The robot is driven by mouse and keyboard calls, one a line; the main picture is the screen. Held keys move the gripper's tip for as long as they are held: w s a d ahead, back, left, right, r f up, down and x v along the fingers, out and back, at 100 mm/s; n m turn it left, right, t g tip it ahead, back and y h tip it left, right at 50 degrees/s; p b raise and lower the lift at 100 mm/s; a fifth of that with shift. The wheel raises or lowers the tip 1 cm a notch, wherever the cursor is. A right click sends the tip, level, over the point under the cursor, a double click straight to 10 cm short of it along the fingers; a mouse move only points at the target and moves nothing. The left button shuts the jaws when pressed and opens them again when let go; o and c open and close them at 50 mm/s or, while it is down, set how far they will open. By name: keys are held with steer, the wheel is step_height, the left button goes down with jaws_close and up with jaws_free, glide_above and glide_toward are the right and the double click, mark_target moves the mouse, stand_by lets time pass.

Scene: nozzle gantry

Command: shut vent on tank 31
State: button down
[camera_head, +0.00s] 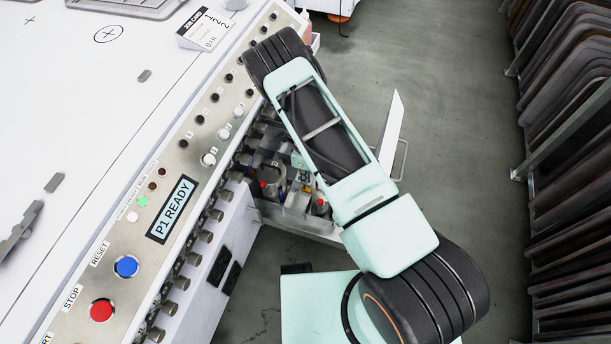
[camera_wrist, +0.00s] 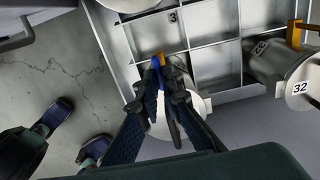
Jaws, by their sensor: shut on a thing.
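In the wrist view my gripper (camera_wrist: 163,68) points into a grey metal rack and is shut on a small yellow vent lever (camera_wrist: 160,56) with blue beside it. A round pale tank (camera_wrist: 187,125) lies under and behind my fingers; they hide part of it and its number cannot be read. To the right, a tank marked 32 (camera_wrist: 300,86) has its own orange lever (camera_wrist: 295,34) standing out. In the head view my arm covers my gripper, and two tanks with red tops (camera_head: 266,182) show beside it in the open bay.
A control panel (camera_head: 165,212) reading P1 READY runs along the white machine table (camera_head: 70,90). An open white door (camera_head: 391,132) stands beside the bay. Dark frames on racks (camera_head: 570,120) line the right.

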steer(key=n+b, duration=0.2)
steer(key=n, duration=0.2)
steer(key=shift+w+f+n, duration=0.1)
steer(key=shift+n, duration=0.2)
steer(key=n+b, duration=0.2)
steer(key=n, duration=0.3)
steer(key=shift+w+n, duration=0.15)
steer(key=shift+n, duration=0.15)
steer(key=n+b, duration=0.1)
steer(key=n, duration=0.2)
steer(key=shift+n, duration=0.3)
steer(key=shift+n+b, duration=0.75)
steer(key=shift+n, duration=1.35)
steer(key=shift+w+a, duration=0.1)
steer(key=c, duration=2.1)
jaws_free()
steer(key=shift+r, duration=0.2)
